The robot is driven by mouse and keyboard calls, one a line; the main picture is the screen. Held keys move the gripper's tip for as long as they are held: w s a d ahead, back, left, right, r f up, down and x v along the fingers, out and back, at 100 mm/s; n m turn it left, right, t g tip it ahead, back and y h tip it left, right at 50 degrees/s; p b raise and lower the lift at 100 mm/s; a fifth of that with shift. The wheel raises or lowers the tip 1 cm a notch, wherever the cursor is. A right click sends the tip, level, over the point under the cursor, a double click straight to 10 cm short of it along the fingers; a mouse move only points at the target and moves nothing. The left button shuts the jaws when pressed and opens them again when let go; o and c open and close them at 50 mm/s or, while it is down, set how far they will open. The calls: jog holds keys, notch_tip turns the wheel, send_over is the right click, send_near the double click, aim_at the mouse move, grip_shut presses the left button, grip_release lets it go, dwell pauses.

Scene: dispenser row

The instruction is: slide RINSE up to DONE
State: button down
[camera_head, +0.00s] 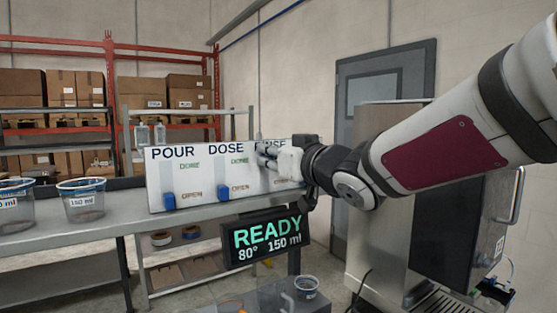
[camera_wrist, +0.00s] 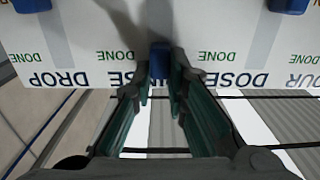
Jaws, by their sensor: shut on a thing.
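The white panel (camera_head: 203,173) has columns labelled POUR, DOSE and RINSE, with green DONE above orange OPEN. My gripper (camera_head: 268,157) is in front of the RINSE column and hides its slider in the head view. In the upside-down wrist view, the blue RINSE slider (camera_wrist: 158,61) sits between the fingers of my gripper (camera_wrist: 160,75), which is shut on it. The slider is about level with the green DONE mark (camera_wrist: 115,57) beside it, close to the RINSE lettering.
The blue POUR slider (camera_head: 169,201) and DOSE slider (camera_head: 223,193) sit low at OPEN. A DROP column shows in the wrist view. Clear cups (camera_head: 82,205) stand on the counter at left. A READY display (camera_head: 267,235) hangs below the panel; a steel machine (camera_head: 390,210) stands right.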

jog(key=c, duration=1.6)
grip_release()
jog(key=shift+r, duration=0.2)
jog(key=shift+o, duration=0.2)
jog(key=v, duration=1.2)
jog(key=shift+d, duration=0.1)
jog(key=s+d+f+m+g+h, duration=0.1)
jog(key=s+d+f+m+h, duration=0.2)
jog(key=d, duration=0.4)
jog(key=s+d+f+m+g+h, duration=0.1)
jog(key=d+f+m+h, duration=0.1)
jog(key=d+f+h, duration=0.35)
jog(key=s+d+f+m+g, duration=0.1)
jog(key=s+f+g, duration=0.2)
jog(key=s+f, duration=0.3)
jog(key=s+d+f+g+h, duration=0.1)
jog(key=s+f+g, duration=0.3)
jog(key=s, duration=0.8)
jog(key=shift+d+f+m+g, duration=0.3)
jog(key=shift+d+f+m, duration=0.1)
jog(key=shift+f, duration=0.6)
